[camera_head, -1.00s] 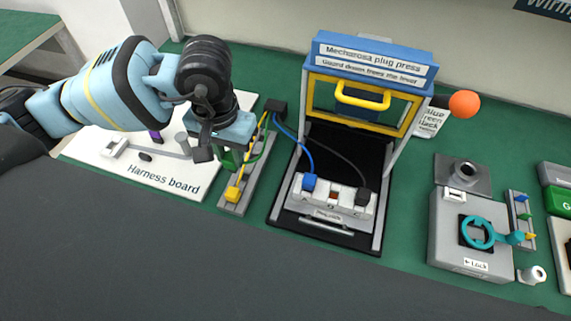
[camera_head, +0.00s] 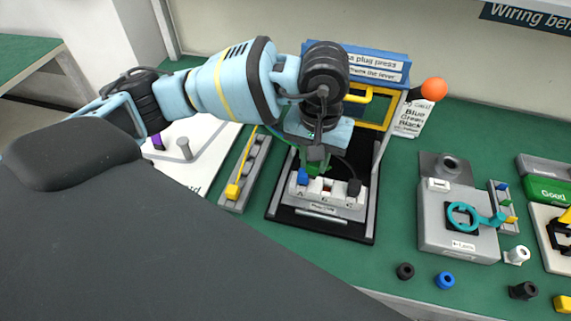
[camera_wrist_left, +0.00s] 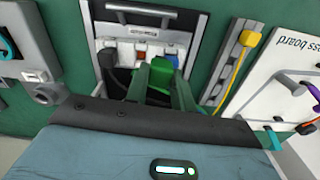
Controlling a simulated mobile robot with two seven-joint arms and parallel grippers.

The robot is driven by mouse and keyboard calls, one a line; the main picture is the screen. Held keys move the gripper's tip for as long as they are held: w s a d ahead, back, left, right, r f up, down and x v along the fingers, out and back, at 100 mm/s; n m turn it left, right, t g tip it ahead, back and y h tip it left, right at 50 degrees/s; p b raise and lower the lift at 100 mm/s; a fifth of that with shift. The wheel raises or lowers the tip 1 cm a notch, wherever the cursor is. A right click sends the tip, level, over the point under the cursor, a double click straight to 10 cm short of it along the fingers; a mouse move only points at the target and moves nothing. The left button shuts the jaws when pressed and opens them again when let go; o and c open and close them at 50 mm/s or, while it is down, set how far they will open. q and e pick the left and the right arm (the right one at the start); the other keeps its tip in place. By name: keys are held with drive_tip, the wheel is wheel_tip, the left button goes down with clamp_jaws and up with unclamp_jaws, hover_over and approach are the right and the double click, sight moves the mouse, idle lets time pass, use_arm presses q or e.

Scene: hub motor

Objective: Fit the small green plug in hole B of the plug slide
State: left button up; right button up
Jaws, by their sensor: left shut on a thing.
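The plug slide (camera_head: 331,208) is a white block in the press bed. A blue plug (camera_head: 302,177) stands in hole A and a black plug (camera_head: 354,187) in hole C. Hole B (camera_head: 327,184) between them looks empty, with a reddish inside. My left gripper (camera_head: 315,164) is shut on the small green plug (camera_wrist_left: 161,73), just above the slide between the blue plug and hole B. The green plug is partly hidden by the fingers; whether it touches the slide cannot be told. My right gripper is not in view.
The plug press frame (camera_head: 382,112) with its yellow guard stands behind the slide. An orange lever knob (camera_head: 434,89) is at its right. A plug rack (camera_head: 246,172) with a yellow plug lies left. A grey lock fixture (camera_head: 458,230) stands right, with loose caps in front.

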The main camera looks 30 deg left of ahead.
use_arm(q)
drive_tip(key=shift+n, duration=0.6)
drive_tip(key=w+d, duration=0.3)
drive_tip(key=shift+w+r, duration=0.15)
drive_tip(key=shift+r, duration=0.25)
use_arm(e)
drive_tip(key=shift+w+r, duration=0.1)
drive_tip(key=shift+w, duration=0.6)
use_arm(q)
drive_tip(key=shift+f, duration=0.1)
